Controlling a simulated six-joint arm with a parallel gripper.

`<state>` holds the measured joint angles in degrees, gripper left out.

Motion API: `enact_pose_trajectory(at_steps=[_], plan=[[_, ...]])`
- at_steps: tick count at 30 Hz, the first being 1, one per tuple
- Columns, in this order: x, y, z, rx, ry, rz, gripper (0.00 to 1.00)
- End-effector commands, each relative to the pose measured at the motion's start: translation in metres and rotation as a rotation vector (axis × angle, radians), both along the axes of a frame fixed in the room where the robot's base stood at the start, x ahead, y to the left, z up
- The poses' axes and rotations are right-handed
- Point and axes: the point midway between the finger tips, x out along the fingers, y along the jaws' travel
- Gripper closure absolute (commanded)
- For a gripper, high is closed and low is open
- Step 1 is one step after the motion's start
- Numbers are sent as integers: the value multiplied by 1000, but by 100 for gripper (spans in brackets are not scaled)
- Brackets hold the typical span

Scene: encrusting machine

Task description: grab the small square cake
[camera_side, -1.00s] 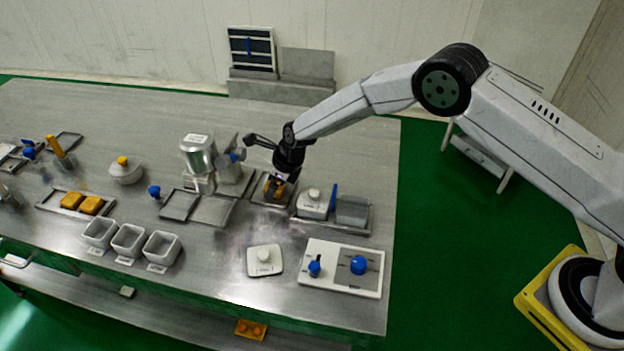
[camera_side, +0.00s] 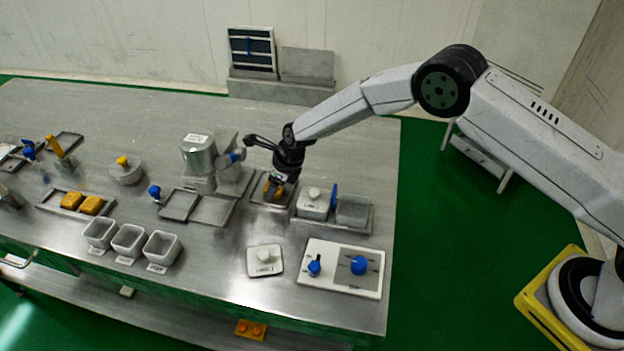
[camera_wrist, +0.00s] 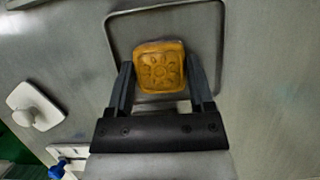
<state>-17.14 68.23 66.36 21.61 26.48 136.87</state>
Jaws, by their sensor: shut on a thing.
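The small square cake (camera_wrist: 160,67) is golden brown with a flower-like pattern on top. In the wrist view it sits between the two fingers of my gripper (camera_wrist: 163,82), which is shut on it. The cake is over a square grey tray (camera_wrist: 112,38); I cannot tell whether it still touches the tray. In the side view my gripper (camera_side: 275,184) points down over the same tray (camera_side: 262,203), and the cake is mostly hidden by the fingers.
A white lidded container (camera_side: 313,203) stands just right of the tray, and a metal machine (camera_side: 199,158) stands to the left. A control panel (camera_side: 341,268) with blue knobs is nearer the front. Two more golden cakes (camera_side: 81,203) lie on a tray far left.

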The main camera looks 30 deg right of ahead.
Motion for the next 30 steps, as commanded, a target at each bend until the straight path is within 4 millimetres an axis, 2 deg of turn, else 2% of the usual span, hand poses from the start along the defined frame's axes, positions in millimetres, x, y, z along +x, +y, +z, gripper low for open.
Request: enact_pose_trajectory(at_steps=[8, 15, 22, 30], plan=[[1, 0, 8, 1, -2, 0, 90], [1, 0, 33, 0, -3, -1, 90], [-17, -5, 53, 0, 0, -1, 90], [-42, -13, 86, 0, -1, 0, 90]])
